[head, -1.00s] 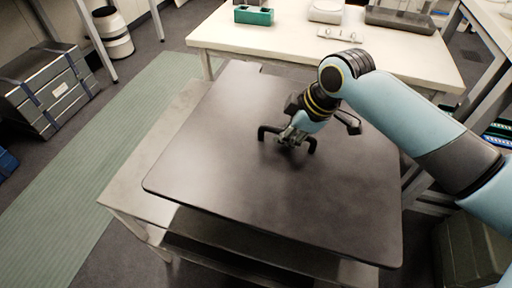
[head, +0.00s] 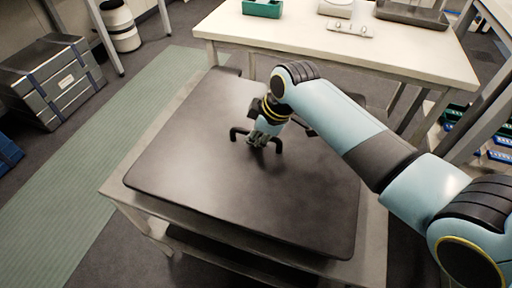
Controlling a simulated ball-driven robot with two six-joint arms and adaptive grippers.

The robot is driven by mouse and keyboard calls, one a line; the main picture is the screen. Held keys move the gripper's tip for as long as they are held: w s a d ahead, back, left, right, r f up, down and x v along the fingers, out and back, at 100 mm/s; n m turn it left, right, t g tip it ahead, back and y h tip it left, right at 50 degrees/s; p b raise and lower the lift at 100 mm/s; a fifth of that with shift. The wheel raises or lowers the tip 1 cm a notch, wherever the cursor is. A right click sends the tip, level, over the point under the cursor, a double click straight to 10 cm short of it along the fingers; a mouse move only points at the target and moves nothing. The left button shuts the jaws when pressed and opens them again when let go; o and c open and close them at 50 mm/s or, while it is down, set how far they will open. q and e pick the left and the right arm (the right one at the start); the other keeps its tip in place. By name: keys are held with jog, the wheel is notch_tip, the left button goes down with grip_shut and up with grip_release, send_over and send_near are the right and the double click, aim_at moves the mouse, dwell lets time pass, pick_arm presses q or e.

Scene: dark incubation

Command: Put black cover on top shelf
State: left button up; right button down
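The black cover (head: 220,190) is a wide, flat, dark plate with rounded corners and a black handle (head: 277,144) near its middle. It lies level over the top shelf (head: 372,225) of a pale cart, whose rim shows along the left, front and right. I cannot tell whether its underside touches the shelf. My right gripper (head: 258,142) reaches down from the right and is shut on the cover's handle; its fingertips are small and partly hidden. My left gripper is not in view.
A white table (head: 400,50) stands behind the cart, with a green box (head: 262,8) and a dark tray (head: 412,14) on it. A grey case (head: 52,80) sits on the floor at the left. The green floor strip (head: 95,190) is clear.

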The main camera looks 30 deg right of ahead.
aim_at(256, 147)
notch_tip(256, 147, down, 4)
jog(key=shift+r+b, duration=0.1)
jog(key=shift+b, duration=0.45)
jog(key=c, duration=2)
grip_release()
jog(key=shift+c, duration=0.2)
jog(key=o, duration=0.6)
jog(key=shift+c, duration=0.2)
jog(key=shift+s, duration=0.1)
jog(key=p+v, duration=0.3)
jog(key=v, duration=0.9)
jog(key=shift+p, duration=0.3)
